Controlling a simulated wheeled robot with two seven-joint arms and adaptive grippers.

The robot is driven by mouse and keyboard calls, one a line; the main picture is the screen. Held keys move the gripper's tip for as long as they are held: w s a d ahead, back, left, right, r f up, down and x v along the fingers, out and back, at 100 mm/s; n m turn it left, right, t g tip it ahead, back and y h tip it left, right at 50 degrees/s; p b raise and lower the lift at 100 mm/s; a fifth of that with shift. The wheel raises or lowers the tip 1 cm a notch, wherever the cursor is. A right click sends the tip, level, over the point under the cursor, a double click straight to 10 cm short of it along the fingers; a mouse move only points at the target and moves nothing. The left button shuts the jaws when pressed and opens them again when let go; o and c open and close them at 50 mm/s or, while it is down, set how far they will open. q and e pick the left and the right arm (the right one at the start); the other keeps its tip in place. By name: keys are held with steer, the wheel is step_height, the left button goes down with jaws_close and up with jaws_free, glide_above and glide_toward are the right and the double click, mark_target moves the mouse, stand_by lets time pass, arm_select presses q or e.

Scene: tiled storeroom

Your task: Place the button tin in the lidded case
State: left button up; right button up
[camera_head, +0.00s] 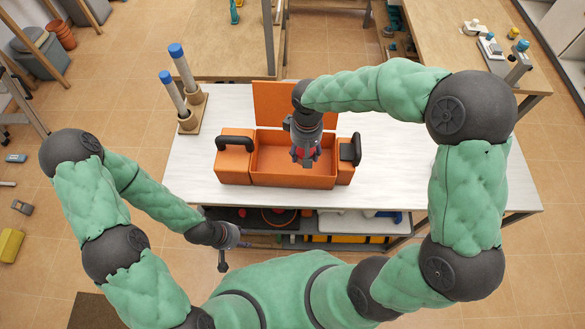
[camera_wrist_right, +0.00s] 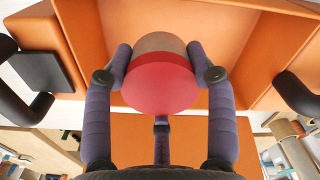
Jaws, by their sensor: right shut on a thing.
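The button tin (camera_wrist_right: 160,85) is round, with a red face and a tan part behind it. In the head view only a little red of it (camera_head: 298,153) shows between the fingers. My right gripper (camera_head: 305,160) is shut on the tin and holds it over the middle compartment of the orange lidded case (camera_head: 218,165). The case stands on the white table with its lid (camera_head: 270,101) raised at the back. Whether the tin touches the case floor is hidden. My left gripper (camera_head: 222,264) is away from the case, near the table's front left; its finger opening is unclear.
Black handles (camera_head: 236,139) sit at both ends of the case. A wooden stand with blue-capped tubes (camera_head: 180,70) stands at the table's back left. The white tabletop (camera_head: 400,180) is clear right of the case. A shelf below holds assorted items.

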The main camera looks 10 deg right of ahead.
mark_target(303, 170)
steer(key=shift+s+a+f, duration=0.1)
steer(key=shift+f, duration=0.1)
steer(key=shift+s+f+n+b, duration=0.15)
steer(key=shift+s+n+b, duration=0.1)
steer(key=shift+n+b, duration=0.05)
step_height(303, 170, down, 9)
steer(key=b, duration=0.3)
steer(key=shift+f, duration=0.2)
steer(key=shift+f+b, duration=0.15)
steer(key=shift+b, duration=0.2)
steer(key=o, duration=1.2)
